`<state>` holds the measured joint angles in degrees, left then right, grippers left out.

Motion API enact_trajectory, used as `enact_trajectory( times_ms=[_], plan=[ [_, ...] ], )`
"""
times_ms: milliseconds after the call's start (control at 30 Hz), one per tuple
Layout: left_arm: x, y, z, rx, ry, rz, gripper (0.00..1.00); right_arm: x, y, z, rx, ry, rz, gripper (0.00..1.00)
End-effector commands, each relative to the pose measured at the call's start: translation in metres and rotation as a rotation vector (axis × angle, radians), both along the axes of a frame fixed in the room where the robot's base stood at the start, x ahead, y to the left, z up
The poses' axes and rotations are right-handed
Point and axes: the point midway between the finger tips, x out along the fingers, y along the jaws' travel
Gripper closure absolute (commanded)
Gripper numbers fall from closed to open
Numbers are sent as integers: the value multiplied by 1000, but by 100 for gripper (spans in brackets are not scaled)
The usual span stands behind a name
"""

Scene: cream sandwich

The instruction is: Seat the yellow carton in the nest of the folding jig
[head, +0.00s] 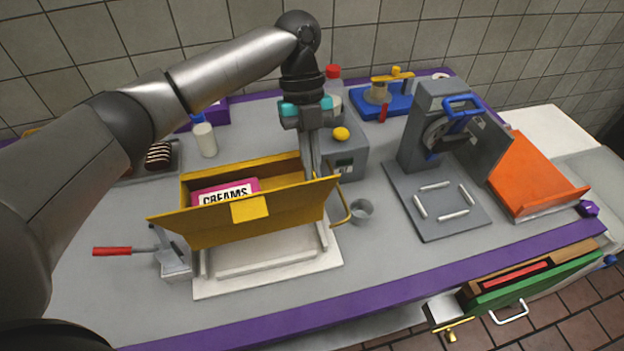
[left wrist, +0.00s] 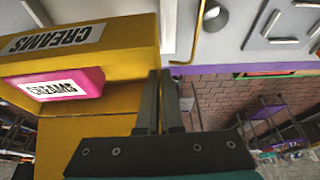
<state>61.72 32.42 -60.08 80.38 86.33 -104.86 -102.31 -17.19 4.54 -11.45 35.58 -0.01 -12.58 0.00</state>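The yellow carton (head: 290,211) stands open at the top, its front flap tilted outward. A pink packet labelled CREAMS (head: 225,190) lies inside; the packet also shows in the left wrist view (left wrist: 55,84). The folding jig (head: 265,284), a white base with raised rails, lies under and in front of the carton. The carton's underside is hidden, so I cannot tell whether it sits down in the nest. My left gripper (head: 314,172) points down at the carton's right end. Its fingers (left wrist: 166,80) are nearly together, with the carton's thin end wall apparently between them. My right gripper is out of view.
A red-handled lever (head: 112,251) stands left of the jig and a yellow loop (head: 346,208) right of it. A small grey cup (head: 361,210), a grey press (head: 440,130) and an orange tray (head: 535,175) are to the right. A green-fronted drawer (head: 540,285) is open below.

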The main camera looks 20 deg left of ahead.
Motion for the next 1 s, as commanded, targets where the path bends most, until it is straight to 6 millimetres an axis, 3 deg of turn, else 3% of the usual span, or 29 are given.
enact_trajectory(
  times_ms=[33, 200, 667, 900, 1000],
  plan=[
    [0, 0, -13, 0, 0, -10, 100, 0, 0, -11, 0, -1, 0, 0],
    [0, 0, -27, -1, -1, -24, 100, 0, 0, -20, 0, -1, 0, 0],
    [0, 0, -28, -1, -2, -27, 100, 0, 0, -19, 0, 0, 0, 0],
    [0, 0, -26, -4, 3, -27, 100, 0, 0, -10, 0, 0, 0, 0],
    [0, 0, -36, -3, 3, -27, 100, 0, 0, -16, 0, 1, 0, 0]
  ],
)
